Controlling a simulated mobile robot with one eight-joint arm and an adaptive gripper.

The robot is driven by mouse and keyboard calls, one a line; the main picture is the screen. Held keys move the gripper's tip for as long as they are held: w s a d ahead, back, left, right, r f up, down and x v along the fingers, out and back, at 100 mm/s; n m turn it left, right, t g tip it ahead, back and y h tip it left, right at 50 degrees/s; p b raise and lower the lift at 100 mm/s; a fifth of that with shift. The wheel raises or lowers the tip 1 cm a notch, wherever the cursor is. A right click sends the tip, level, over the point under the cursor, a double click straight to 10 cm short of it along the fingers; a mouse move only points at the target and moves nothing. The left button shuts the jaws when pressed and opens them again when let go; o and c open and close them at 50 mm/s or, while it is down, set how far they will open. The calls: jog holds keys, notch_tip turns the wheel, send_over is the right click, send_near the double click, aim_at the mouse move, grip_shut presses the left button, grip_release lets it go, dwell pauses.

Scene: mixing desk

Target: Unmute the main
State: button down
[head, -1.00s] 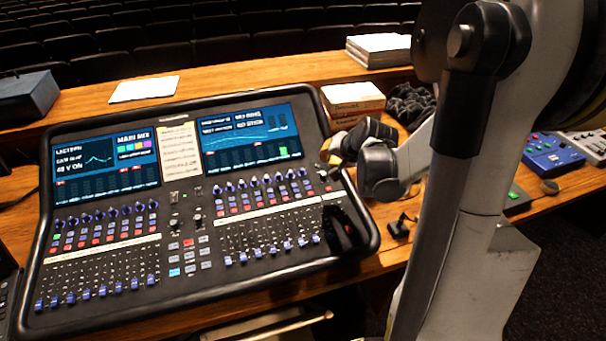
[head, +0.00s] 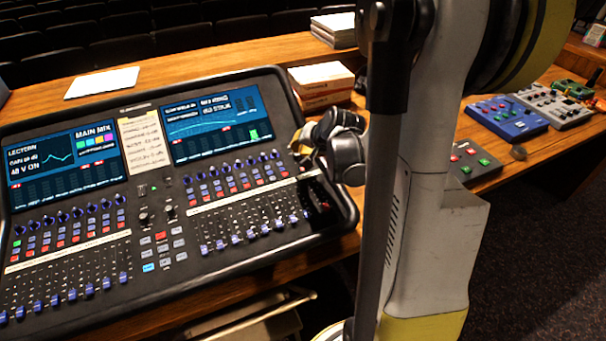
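The mixing desk (head: 150,235) fills the left of the head view, with two lit screens, knobs, button rows and faders. The left screen (head: 66,165) reads MAIN MIX; the right screen (head: 215,122) shows a curve and a green block. Several buttons in both banks glow red, including in the right bank's button row (head: 235,183). I cannot read which strip is the main. My gripper (head: 303,150) is over the desk's right edge, beside the right bank's upper end. Its fingers are small and dark, so their opening and any contact are unclear.
A white paper (head: 102,83) lies behind the desk. Boxes or books (head: 322,82) stand behind its right corner. A small box with red and green buttons (head: 472,160) and a blue unit (head: 508,117) sit on the wooden table to the right. My arm hides the table between.

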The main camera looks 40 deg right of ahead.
aim_at(297, 164)
jog(key=shift+w+f+b, duration=0.2)
jog(key=shift+f+b, duration=1.15)
jog(key=shift+f, duration=0.7)
jog(key=shift+f, duration=0.15)
jog(key=shift+f+b, duration=0.3)
jog(key=shift+b, duration=0.15)
jog(key=shift+w+f+b, duration=0.1)
jog(key=shift+f+b, duration=0.25)
jog(key=shift+r, duration=0.1)
jog(key=shift+r+p, duration=0.55)
jog(key=shift+r, duration=0.15)
jog(key=r+p, duration=0.2)
jog(key=r, duration=0.1)
jog(key=r+p, duration=0.2)
jog(key=shift+s, duration=0.35)
